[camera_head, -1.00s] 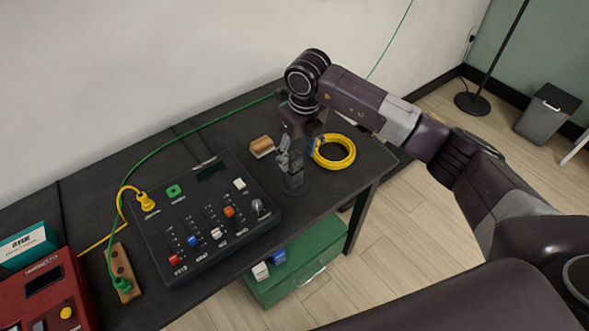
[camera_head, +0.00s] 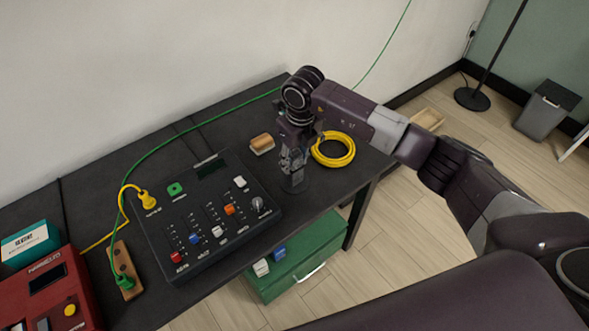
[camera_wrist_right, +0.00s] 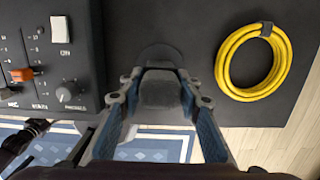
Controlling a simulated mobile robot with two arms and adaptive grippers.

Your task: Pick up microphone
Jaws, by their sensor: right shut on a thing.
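The microphone (camera_head: 295,184) is a dark upright thing on a round base, standing on the black table to the right of the control panel. In the right wrist view its dark, blocky top (camera_wrist_right: 160,91) lies between my fingers. My right gripper (camera_head: 292,163) comes down on it from above and is shut on it. The right wrist view shows both fingers of the gripper (camera_wrist_right: 160,100) against its sides. The gripper hides much of the microphone in the head view. My left gripper is not in view.
The control panel (camera_head: 207,217) with knobs and sliders is close on the left. A yellow cable coil (camera_head: 334,163) lies close on the right, and a small wooden block (camera_head: 262,143) lies behind. The table's front edge is near.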

